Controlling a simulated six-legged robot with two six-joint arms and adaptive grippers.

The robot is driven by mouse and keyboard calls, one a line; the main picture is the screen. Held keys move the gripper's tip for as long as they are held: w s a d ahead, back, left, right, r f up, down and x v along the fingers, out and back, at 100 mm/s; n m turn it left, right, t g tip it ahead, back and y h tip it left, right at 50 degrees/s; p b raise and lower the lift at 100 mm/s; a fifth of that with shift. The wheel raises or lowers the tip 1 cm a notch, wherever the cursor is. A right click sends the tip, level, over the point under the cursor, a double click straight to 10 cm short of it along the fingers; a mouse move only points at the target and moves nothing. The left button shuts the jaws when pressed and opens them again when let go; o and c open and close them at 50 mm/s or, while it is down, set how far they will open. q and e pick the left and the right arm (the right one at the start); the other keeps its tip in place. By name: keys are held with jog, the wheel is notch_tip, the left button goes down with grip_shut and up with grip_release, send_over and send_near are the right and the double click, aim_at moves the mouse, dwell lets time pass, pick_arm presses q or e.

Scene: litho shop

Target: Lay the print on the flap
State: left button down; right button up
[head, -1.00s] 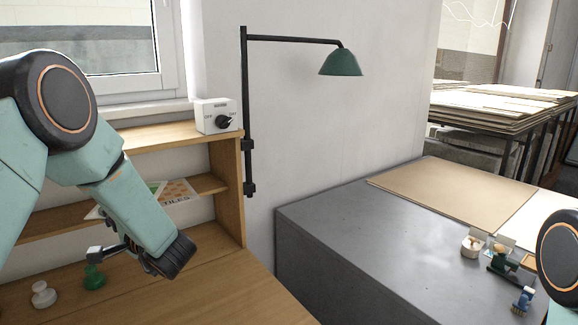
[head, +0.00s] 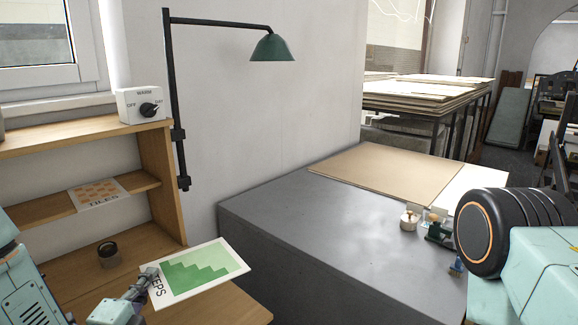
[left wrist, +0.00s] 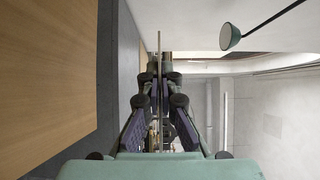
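The print (head: 205,268), a white sheet with green steps and the letters "EPS" showing, is held out over the wooden bench in the head view. My left gripper (head: 150,274) is shut on its left edge. In the left wrist view, the print (left wrist: 159,70) shows edge-on as a thin upright line between the fingers of my left gripper (left wrist: 160,105). I cannot tell for certain which surface is the flap; a flat tan board (head: 385,172) lies on the grey cabinet top. My right arm shows at the right, but its gripper is out of view.
A second print (head: 98,194), marked TILES, lies on the wooden shelf. A dark cup (head: 108,255) stands on the bench (head: 75,268). Small tools, including a round pot (head: 409,220), stand on the grey cabinet (head: 300,225). A green lamp (head: 272,47) hangs from a wall arm.

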pick_arm(q)
jog(key=s+d+f+m+g+h+b, duration=0.1)
jog(key=s+d+f+m+h+b, duration=0.1)
jog(key=s+d, duration=0.3)
jog(key=s+d+f+m+g+h+b, duration=0.1)
jog(key=s+d+f+m+h+b, duration=0.2)
jog(key=s+d+f+h, duration=0.1)
jog(key=s+f+h, duration=0.1)
jog(key=s, duration=0.1)
jog(key=shift+s+d+f+h, duration=0.15)
jog(key=shift+s+d+h, duration=0.15)
jog(key=shift+s+d, duration=0.05)
jog(key=shift+s+a, duration=0.1)
jog(key=shift+a, duration=0.1)
